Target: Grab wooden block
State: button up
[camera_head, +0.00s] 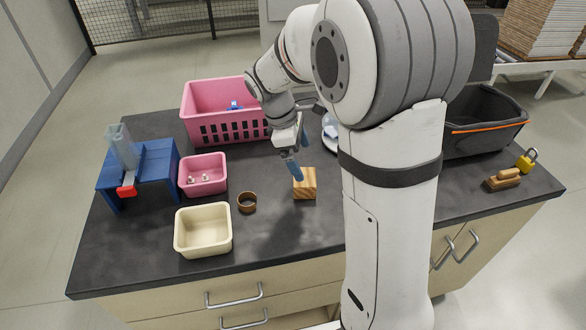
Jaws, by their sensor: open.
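The wooden block (304,190) is a light brown, striped block standing on the dark tabletop near the middle of the bench. My gripper (298,160) hangs from the arm just above and behind the block, with blue fingers pointing down. One fingertip overlaps the block's top edge in the picture. The gripper is open with nothing between its fingers. I cannot tell whether a finger touches the block.
A brown ring (247,202) and a cream bin (203,232) are left of the block. A small pink bin (203,188), large pink basket (203,127) and blue stand (157,167) lie farther left. A dark crate (478,139), brush (502,180) and yellow padlock (526,163) are right.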

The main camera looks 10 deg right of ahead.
aim_at(304, 183)
jog(key=shift+w+a+f+n+h, duration=0.15)
jog(key=shift+w+f+n, duration=0.25)
jog(key=shift+w+f, duration=0.2)
jog(key=shift+w+a+f+n+h, duration=0.15)
jog(key=shift+w+f+n, duration=0.3)
jog(key=shift+f, duration=0.2)
jog(key=shift+w+f, duration=0.1)
jog(key=shift+f, duration=0.25)
jog(key=x, duration=0.7)
jog(key=shift+s+a+f+b, duration=0.1)
jog(key=shift+s+f+b, duration=0.1)
jog(key=shift+b, duration=0.15)
jog(key=shift+r, duration=0.1)
jog(key=shift+c, duration=0.5)
jog(key=c, duration=1)
